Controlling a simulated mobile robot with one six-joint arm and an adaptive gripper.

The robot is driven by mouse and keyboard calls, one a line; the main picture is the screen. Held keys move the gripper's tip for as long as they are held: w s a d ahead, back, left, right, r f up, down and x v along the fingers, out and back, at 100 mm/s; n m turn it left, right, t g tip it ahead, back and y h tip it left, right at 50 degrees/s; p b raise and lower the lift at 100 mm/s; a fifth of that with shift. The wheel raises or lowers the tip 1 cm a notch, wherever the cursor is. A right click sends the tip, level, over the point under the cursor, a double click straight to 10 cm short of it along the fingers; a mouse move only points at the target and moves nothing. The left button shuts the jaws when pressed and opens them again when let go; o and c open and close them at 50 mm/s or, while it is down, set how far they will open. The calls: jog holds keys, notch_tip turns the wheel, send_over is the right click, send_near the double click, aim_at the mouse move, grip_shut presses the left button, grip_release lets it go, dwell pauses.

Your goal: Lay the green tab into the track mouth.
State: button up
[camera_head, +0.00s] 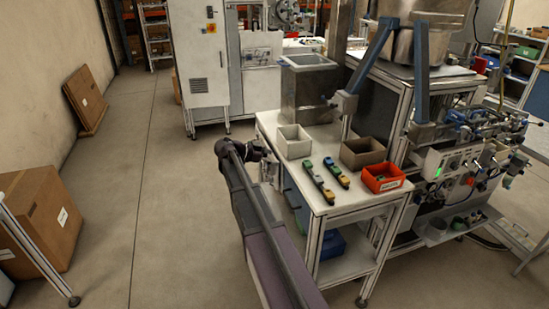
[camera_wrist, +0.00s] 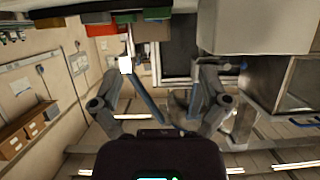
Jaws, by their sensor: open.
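Small coloured tabs lie in two narrow dark rows on the white-topped table (camera_head: 330,205). The left row (camera_head: 318,182) shows green and yellow pieces, with a green piece (camera_head: 306,166) at its far end. The right row (camera_head: 337,173) shows blue, yellow and green pieces. I cannot tell which piece is the green tab or where the track mouth is. My gripper (camera_head: 270,171) is by the table's left edge, left of both rows and apart from them.
A pale bin (camera_head: 293,142), a brown bin (camera_head: 362,153) and a labelled red bin (camera_head: 387,178) stand around the rows. Blue-grey posts (camera_head: 422,75) and machinery rise behind at right. A steel box (camera_head: 311,85) stands at the back.

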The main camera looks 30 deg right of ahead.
dwell(0.4)
jog(key=s+a+f+n+t+y, duration=0.1)
jog(key=s+a+f+n+y, duration=0.2)
jog(key=s+a+n, duration=0.4)
jog(key=s+a+f+n+t+y, duration=0.1)
jog(key=s+a+f+n+y, duration=0.3)
jog(key=a, duration=0.9)
jog(key=s+a+f+n+t+y, duration=0.1)
jog(key=s+a+f+n+y, duration=0.3)
jog(key=s+a+n, duration=0.5)
jog(key=shift+s+a+f+n+y, duration=0.3)
jog(key=shift+a+y, duration=0.5)
jog(key=shift+y, duration=0.2)
jog(key=c, duration=0.5)
jog(key=shift+c, duration=0.2)
jog(key=shift+r, duration=0.1)
